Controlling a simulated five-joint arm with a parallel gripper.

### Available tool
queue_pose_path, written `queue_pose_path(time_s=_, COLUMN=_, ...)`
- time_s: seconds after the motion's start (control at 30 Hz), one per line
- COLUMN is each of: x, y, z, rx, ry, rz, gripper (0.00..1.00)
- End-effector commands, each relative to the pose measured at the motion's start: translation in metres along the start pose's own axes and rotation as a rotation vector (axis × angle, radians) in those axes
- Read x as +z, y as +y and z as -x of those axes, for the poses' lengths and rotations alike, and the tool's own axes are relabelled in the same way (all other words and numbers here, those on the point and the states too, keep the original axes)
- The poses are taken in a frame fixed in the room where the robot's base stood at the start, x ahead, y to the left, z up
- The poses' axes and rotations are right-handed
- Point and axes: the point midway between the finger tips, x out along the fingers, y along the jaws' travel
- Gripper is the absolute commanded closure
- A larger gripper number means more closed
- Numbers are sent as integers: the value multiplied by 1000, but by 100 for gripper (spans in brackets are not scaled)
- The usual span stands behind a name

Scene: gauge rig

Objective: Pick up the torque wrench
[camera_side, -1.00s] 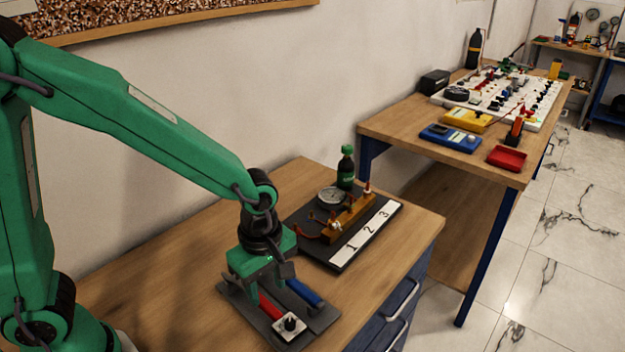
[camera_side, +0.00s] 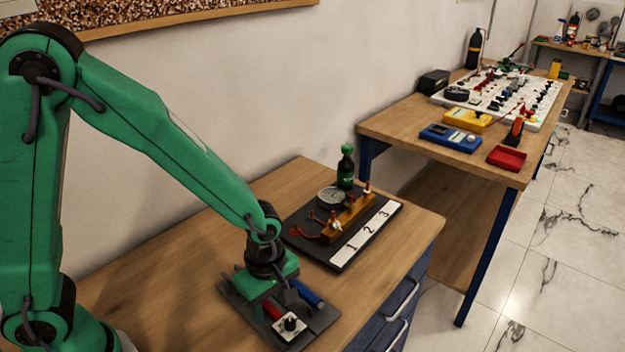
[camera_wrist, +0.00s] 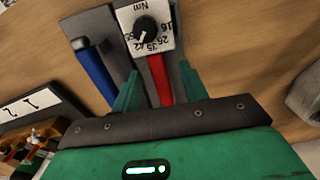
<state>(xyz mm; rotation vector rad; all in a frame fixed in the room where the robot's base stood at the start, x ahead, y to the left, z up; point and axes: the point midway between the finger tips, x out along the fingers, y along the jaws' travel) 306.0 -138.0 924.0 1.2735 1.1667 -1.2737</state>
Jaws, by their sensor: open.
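A red-handled tool (camera_side: 272,310) and a blue-handled tool (camera_side: 308,293) lie side by side on a dark grey holder (camera_side: 322,318). In the wrist view, the red handle (camera_wrist: 160,82) shows between the two green fingers of my open gripper (camera_wrist: 158,68). The blue handle (camera_wrist: 97,75) is outside the fingers, to the left. My gripper (camera_side: 274,298) is low over the holder and partly hides both tools in the side view. Whether the fingers touch the red handle is unclear.
A white dial plate with a black knob and "Nm" marks (camera_wrist: 150,32) sits at the red handle's end. Behind stands a black board numbered 1, 2, 3 (camera_side: 345,262) with a gauge (camera_side: 331,196) and a dark green-capped bottle (camera_side: 346,170). Bare wood lies to the holder's left.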

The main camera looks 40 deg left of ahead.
Motion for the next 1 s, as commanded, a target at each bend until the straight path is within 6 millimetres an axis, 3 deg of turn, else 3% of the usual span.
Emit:
queue_pose_path(time_s=0.5, x=0, y=0, z=-1, rx=0, ry=0, rz=0, gripper=56)
queue_pose_path(time_s=0.57, x=0, y=0, z=-1, rx=0, ry=0, rz=0, gripper=64)
queue_pose_path(time_s=0.73, x=0, y=0, z=-1, rx=0, ry=0, rz=0, gripper=98)
queue_pose_path(time_s=1.0, x=0, y=0, z=-1, rx=1, ry=0, rz=0, gripper=100)
